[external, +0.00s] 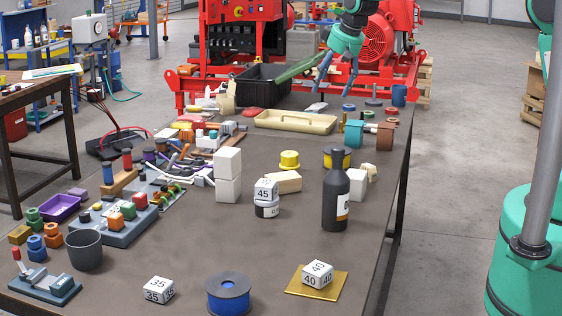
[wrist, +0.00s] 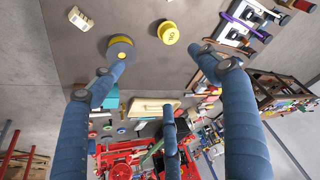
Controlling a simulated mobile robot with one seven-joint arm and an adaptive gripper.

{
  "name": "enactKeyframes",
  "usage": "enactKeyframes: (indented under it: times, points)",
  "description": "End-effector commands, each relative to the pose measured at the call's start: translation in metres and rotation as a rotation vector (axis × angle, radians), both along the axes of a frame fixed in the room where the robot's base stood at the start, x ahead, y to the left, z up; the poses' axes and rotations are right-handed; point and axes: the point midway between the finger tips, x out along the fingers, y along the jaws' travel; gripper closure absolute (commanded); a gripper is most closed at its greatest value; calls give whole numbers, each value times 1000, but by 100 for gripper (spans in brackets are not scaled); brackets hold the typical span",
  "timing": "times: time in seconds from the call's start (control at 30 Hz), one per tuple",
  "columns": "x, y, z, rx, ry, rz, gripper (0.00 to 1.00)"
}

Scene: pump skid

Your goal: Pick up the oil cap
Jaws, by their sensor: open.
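The oil cap is a round yellow cap (wrist: 168,32) with dark lettering on its top, near the top middle of the wrist view. In the external view the yellow cap (external: 289,160) sits on the table behind a cream block. My gripper (external: 338,84) is above the far end of the table, well beyond the cap, with its fingers pointing down. In the wrist view my gripper (wrist: 160,62) has its blue fingers spread wide with nothing between them. The cap is apart from the fingers and fully in sight there.
A dark spool with a yellow centre (external: 337,157) stands beside the cap. A black bin (external: 262,88) and red machinery stand at the back. The front middle of the table has bare room.

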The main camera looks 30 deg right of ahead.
Motion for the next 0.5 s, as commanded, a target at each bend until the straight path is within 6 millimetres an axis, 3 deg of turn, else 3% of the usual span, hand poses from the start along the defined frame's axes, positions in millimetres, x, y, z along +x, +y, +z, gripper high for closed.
enactKeyframes:
  times: [0.3,0.5]
  points:
    - [51,32,-91,-6,16,37,25]
    - [70,46,-132,-10,18,54,25]
